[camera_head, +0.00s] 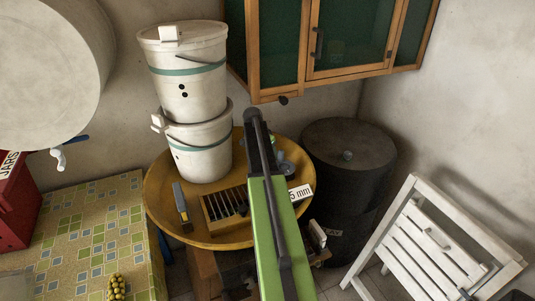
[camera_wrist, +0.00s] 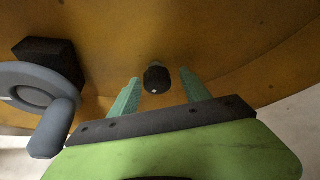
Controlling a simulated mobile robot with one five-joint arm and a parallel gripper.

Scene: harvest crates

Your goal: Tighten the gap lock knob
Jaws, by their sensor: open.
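In the wrist view a small black knob (camera_wrist: 156,81) with a pale mark stands against a yellow-brown surface. My gripper (camera_wrist: 159,76) is open, with one teal finger on each side of the knob. A gap shows between the knob and each finger. I cannot tell how far the fingertips reach past it. In the head view my green arm hides the knob and most of the gripper.
A grey handwheel with a handle (camera_wrist: 52,98) is close left of my gripper. The round yellow table (camera_head: 160,215) holds stacked white buckets (camera_head: 190,85), a slotted wooden tray (camera_head: 212,225), a scraper (camera_head: 181,205) and a "5 mm" sign (camera_head: 300,193). A wooden cabinet (camera_head: 300,88) hangs behind.

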